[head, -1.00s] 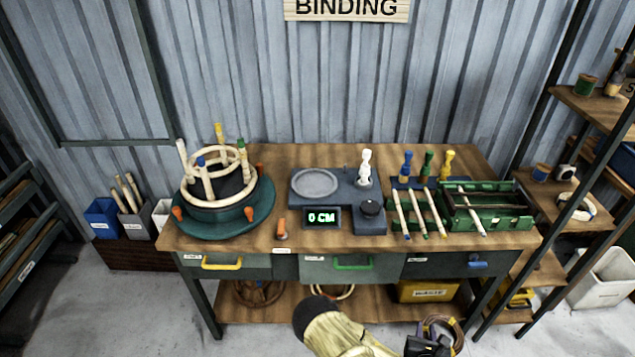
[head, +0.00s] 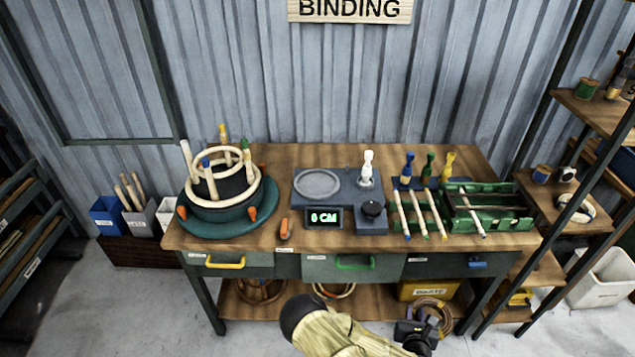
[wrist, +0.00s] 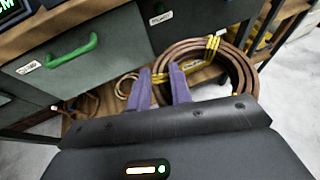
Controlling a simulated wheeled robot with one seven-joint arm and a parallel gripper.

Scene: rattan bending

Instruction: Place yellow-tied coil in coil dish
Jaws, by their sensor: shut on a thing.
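The yellow-tied coil (wrist: 247,75) is a brown ring of several turns with yellow ties, seen in the wrist view just beyond my fingers. My gripper (wrist: 161,72) is shut on its near left side; the exact contact is partly hidden by the fingers. In the head view the coil (head: 447,316) and my gripper (head: 424,328) are in front of the bench's lower right part, below the bench top. The coil dish (head: 317,183) appears to be the shallow round grey dish on the dark gauge unit, and it is empty.
A round bending form (head: 227,200) stands left, a green rack (head: 487,212) right. Drawer handles (head: 355,263) project at the front. Shelves (head: 570,200) stand right.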

